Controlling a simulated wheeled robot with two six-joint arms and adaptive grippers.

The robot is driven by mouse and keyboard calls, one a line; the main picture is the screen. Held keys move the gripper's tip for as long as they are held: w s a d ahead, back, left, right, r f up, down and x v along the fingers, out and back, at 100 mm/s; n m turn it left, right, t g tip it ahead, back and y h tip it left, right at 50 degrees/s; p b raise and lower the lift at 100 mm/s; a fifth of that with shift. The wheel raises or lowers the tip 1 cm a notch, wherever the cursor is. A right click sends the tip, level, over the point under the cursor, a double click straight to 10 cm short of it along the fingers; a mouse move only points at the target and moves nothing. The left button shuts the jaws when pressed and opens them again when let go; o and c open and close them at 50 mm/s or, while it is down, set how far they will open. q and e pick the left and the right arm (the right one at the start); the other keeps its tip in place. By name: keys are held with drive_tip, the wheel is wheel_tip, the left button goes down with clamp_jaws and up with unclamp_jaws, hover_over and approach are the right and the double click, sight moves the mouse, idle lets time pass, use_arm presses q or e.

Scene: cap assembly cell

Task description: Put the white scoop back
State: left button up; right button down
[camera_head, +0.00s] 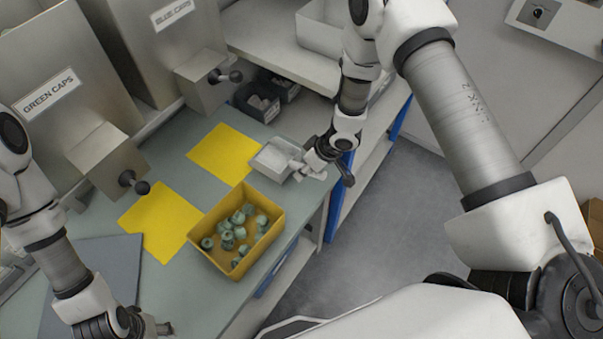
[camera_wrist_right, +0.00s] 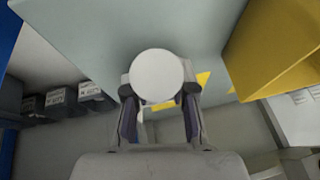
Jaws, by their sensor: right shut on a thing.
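The white scoop (camera_head: 272,160) is at the right edge of the workbench, beside the far yellow mat, with its tray-like bowl pointing left. My right gripper (camera_head: 306,165) is shut on its handle side. In the right wrist view a round white end of the scoop (camera_wrist_right: 158,76) sits between the fingertips of the right gripper (camera_wrist_right: 160,102) and hides what lies behind it. I cannot tell how high the scoop is above the bench. My left gripper (camera_head: 160,327) is low at the left, partly hidden by its own wrist, and its fingers are unclear.
A yellow bin (camera_head: 212,261) with several green caps (camera_head: 240,225) stands near the bench edge. Yellow mats (camera_head: 222,152) (camera_head: 160,218) lie before the blue-caps and green-caps dispensers (camera_head: 50,95). Dark small bins (camera_head: 257,100) stand behind. A white container (camera_head: 318,28) is on the back shelf.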

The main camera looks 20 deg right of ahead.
use_arm(q)
drive_tip(key=shift+r+p, duration=0.3)
drive_tip(key=shift+r, duration=0.1)
use_arm(e)
wheel_tip(320, 180, down, 3)
drive_tip(key=shift+s+a+r, duration=0.1)
use_arm(q)
drive_tip(key=shift+f, duration=0.2)
use_arm(e)
drive_tip(key=shift+f, duration=0.35)
use_arm(q)
drive_tip(key=shift+a, duration=0.1)
use_arm(e)
drive_tip(key=c, duration=1)
unclamp_jaws()
drive_tip(key=shift+o, duration=0.2)
use_arm(q)
drive_tip(key=shift+r, duration=0.15)
use_arm(e)
drive_tip(key=shift+r, duration=0.2)
